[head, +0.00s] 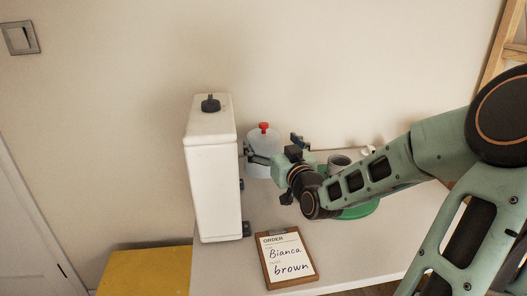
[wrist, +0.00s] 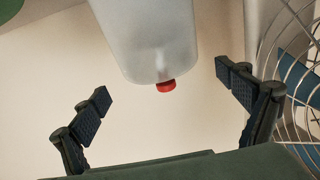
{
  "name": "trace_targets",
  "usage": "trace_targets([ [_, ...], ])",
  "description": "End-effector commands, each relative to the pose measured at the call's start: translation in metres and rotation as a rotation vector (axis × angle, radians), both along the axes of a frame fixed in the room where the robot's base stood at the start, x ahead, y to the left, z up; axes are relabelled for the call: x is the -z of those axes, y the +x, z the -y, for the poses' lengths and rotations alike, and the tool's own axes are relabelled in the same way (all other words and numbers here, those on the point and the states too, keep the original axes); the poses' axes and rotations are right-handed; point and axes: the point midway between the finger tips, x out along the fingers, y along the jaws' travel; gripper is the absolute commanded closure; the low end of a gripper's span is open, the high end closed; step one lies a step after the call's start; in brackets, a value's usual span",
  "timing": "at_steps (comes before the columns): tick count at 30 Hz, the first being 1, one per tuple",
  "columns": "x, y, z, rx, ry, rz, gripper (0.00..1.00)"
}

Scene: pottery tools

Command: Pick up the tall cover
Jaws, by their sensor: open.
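The tall cover looks to be the translucent whitish vessel with a red knob (head: 263,140), standing on the white table just right of a tall white box. In the wrist view the cover (wrist: 150,40) hangs in from the top edge with its red knob pointing down the picture. My gripper (head: 272,147) is open, its fingers spread to either side of the cover in the head view. In the wrist view my gripper's fingertips (wrist: 163,84) are well apart, with clear gaps to the cover on both sides. My wrist hides part of the cover's right side.
The tall white box (head: 212,180) with a black cap stands close to the left finger. A grey cup (head: 339,164) and a green round piece (head: 358,211) are partly behind my arm. An order clipboard (head: 287,258) lies at the front. Wire loops (wrist: 290,55) show at right.

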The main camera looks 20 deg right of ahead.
Motion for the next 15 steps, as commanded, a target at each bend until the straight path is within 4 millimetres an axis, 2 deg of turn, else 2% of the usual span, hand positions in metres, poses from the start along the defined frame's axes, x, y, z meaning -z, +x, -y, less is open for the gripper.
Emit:
trace_targets([
  [10, 0.007, 0.041, -0.003, -0.002, 0.001, 0.002, 0.07],
  [15, 0.005, 0.053, -0.002, 0.000, 0.000, 0.000, 0.07],
])
